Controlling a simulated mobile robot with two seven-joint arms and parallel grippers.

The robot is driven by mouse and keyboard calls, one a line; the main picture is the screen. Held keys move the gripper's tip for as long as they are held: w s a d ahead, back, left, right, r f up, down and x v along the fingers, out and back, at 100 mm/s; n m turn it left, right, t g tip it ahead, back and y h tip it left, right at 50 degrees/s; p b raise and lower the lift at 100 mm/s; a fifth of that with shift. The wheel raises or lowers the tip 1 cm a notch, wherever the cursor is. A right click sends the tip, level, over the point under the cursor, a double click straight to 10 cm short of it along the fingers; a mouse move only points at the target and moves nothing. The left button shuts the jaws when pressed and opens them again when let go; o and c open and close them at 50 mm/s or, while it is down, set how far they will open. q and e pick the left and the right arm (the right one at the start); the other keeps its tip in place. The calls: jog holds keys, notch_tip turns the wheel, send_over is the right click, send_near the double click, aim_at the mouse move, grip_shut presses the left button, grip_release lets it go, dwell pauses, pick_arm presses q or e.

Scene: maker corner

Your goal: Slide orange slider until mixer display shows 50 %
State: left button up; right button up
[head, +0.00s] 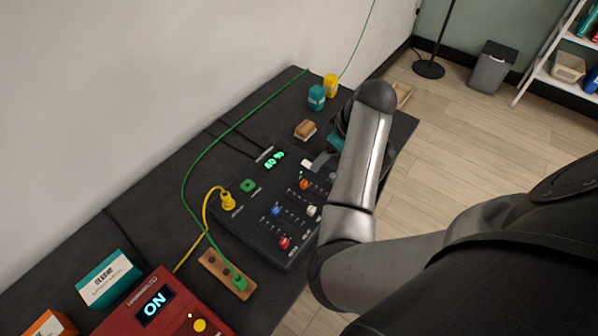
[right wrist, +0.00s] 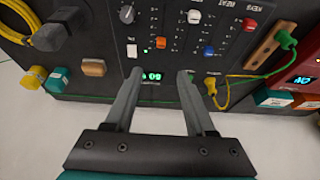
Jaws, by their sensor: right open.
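The dark mixer (head: 262,222) lies on the table; it also shows in the right wrist view (right wrist: 146,28). Its green display (head: 275,159) appears to read 60 %; it is upside down in the right wrist view (right wrist: 152,76). The orange slider (head: 304,184) is near the display end of its slot; the right wrist view shows it too (right wrist: 160,43). My right gripper (right wrist: 160,73) is open and empty, its fingertips on either side of the display and short of the orange slider. In the head view my right arm hides most of this gripper. My left gripper is not in view.
Blue (head: 277,210), white (head: 312,211) and red (head: 285,243) sliders sit near the orange one. A yellow cable plug (head: 228,201) stands in the mixer's corner. A wooden block (head: 305,129) and teal and yellow pieces stand beyond. A red device (head: 165,306) reads ON.

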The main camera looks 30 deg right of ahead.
jog(key=b, duration=0.2)
send_near(303, 182)
jog(key=b+x, duration=0.2)
jog(key=x, duration=0.5)
jog(key=shift+w+a+f, duration=0.1)
jog(key=shift+w+f, duration=0.05)
jog(key=shift+f, duration=0.2)
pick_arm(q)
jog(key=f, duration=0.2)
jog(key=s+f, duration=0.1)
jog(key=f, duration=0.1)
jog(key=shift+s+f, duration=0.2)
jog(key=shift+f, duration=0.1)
pick_arm(e)
jog(key=shift+w+f, duration=0.15)
jog(key=shift+f, duration=0.25)
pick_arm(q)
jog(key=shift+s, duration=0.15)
pick_arm(e)
jog(key=shift+c, duration=0.5)
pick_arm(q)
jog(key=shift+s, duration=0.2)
pick_arm(e)
grip_shut()
jog(key=shift+a, duration=0.1)
